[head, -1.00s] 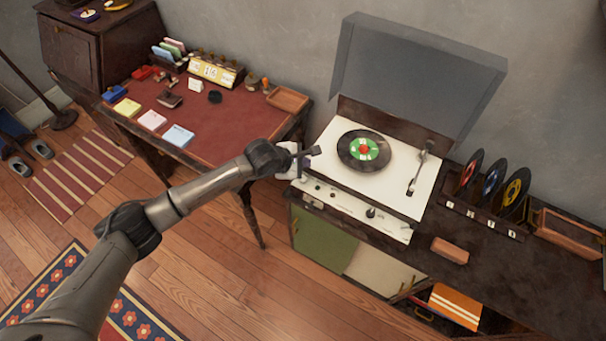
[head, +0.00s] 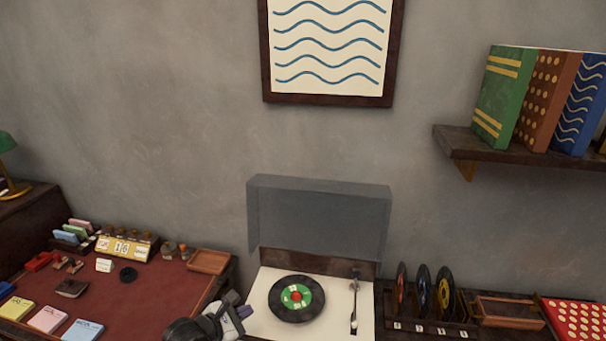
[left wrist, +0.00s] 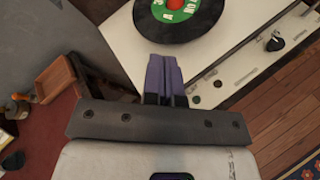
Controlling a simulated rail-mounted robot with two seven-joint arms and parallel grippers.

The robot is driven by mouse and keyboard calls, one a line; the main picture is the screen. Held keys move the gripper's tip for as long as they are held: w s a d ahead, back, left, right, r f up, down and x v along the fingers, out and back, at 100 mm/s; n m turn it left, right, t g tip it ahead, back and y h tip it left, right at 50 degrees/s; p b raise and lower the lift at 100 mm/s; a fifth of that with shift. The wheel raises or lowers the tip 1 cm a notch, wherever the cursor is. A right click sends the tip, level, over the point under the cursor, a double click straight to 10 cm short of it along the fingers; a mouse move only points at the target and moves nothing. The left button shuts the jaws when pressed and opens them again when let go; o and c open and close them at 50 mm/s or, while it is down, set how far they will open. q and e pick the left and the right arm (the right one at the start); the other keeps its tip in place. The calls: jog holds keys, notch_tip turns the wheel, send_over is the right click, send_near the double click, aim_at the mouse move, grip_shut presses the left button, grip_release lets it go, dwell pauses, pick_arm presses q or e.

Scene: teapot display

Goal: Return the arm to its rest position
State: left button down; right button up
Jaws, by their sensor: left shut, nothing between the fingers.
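My left gripper (head: 240,312) is at the bottom of the head view, just left of the record player's white deck (head: 258,318). In the left wrist view its purple fingers (left wrist: 165,72) are together with nothing between them. They show over the deck's front left part, in front of the black record (left wrist: 175,18) with a green and red label. The record also lies on the turntable in the head view (head: 297,299). Most of my left arm is below the head view's edge. My right gripper is not in view.
The grey lid (head: 318,218) stands open behind the deck. A red-topped desk (head: 150,300) with cards and a wooden tray (head: 208,261) is on the left. A rack of records (head: 423,292) is on the right. A book shelf (head: 520,147) juts from the wall.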

pick_arm(q)
notch_tip(320, 180, up, 18)
jog(key=d+n+t+h, duration=0.1)
jog(key=n+t+h, duration=0.3)
jog(key=n+t, duration=0.65)
jog(key=s+a+r+n+y, duration=0.2)
jog(key=a+r+n+y, duration=0.2)
jog(key=n+y, duration=0.7)
jog(key=s+a+r+n+y, duration=0.4)
jog(key=n+y, duration=0.4)
jog(key=n, duration=0.8)
jog(key=s+d+f+n+g+h, duration=0.1)
jog(key=s+f+n+g+h, duration=0.6)
jog(key=s+f, duration=1.2)
jog(key=s+f+n+g, duration=0.2)
jog(key=s+f+g, duration=0.9)
jog(key=s+f, duration=0.75)
notch_tip(320, 180, up, 34)
jog(key=p, duration=3.3)
jog(key=shift+r+t+p, duration=0.15)
jog(key=shift+t+p, duration=0.2)
jog(key=shift+p, duration=0.05)
